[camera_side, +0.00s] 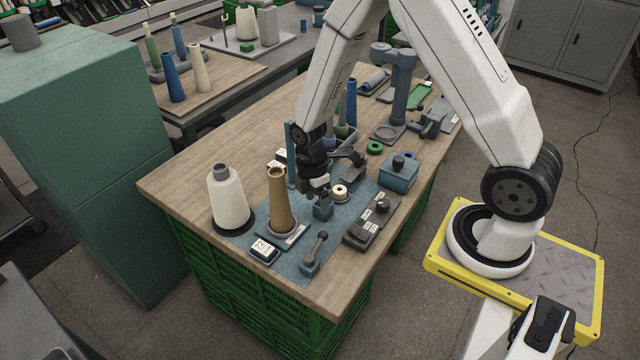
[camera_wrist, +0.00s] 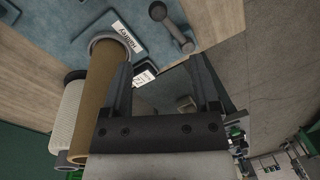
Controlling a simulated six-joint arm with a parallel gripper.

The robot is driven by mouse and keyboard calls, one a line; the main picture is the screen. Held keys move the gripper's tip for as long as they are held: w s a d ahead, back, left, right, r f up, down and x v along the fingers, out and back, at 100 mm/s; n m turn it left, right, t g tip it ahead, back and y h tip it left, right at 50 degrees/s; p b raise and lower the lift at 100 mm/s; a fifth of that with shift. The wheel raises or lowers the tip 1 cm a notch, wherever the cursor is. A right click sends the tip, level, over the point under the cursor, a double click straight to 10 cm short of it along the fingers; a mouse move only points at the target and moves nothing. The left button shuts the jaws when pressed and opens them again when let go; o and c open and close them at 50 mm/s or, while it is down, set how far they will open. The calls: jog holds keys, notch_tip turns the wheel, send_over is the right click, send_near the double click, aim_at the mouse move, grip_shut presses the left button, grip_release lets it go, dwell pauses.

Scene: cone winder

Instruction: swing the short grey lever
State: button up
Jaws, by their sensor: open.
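The short grey lever (camera_side: 317,249) stands near the front edge of the blue-grey mat. It rises from a small blue-grey base (camera_side: 309,268) to a round dark knob and leans a little to the right in the side view. In the wrist view the lever (camera_wrist: 176,29) lies at the top, beyond my fingertips, with its knob towards the upper left. My gripper (camera_side: 318,192) hangs over the mat behind the lever, apart from it. In the wrist view its two fingers (camera_wrist: 160,65) are spread with nothing held between them.
A tall brown cone (camera_side: 277,200) stands left of my gripper, with a white yarn cone (camera_side: 227,200) farther left. A grey box with a knob (camera_side: 361,235) lies right of the lever, and a blue-grey lidded box (camera_side: 398,176) stands behind it. The table's front strip is bare.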

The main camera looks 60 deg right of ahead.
aim_at(322, 231)
jog(key=shift+w+d+f+n+g, duration=0.1)
jog(key=shift+d+f+n+g, duration=0.1)
jog(key=shift+f+n, duration=0.65)
jog(key=shift+d+f+n+g, duration=0.15)
jog(key=shift+f+n, duration=0.4)
jog(key=shift+f, duration=0.6)
jog(key=shift+f, duration=0.1)
jog(key=shift+s+a+f, duration=0.1)
jog(key=shift+s+f, duration=0.15)
jog(key=shift+f, duration=1)
jog(key=shift+s+f, duration=0.2)
jog(key=shift+f, duration=1)
jog(key=shift+s+a+f, duration=0.1)
jog(key=shift+s+f, duration=0.15)
jog(key=shift+f, duration=1)
grip_shut()
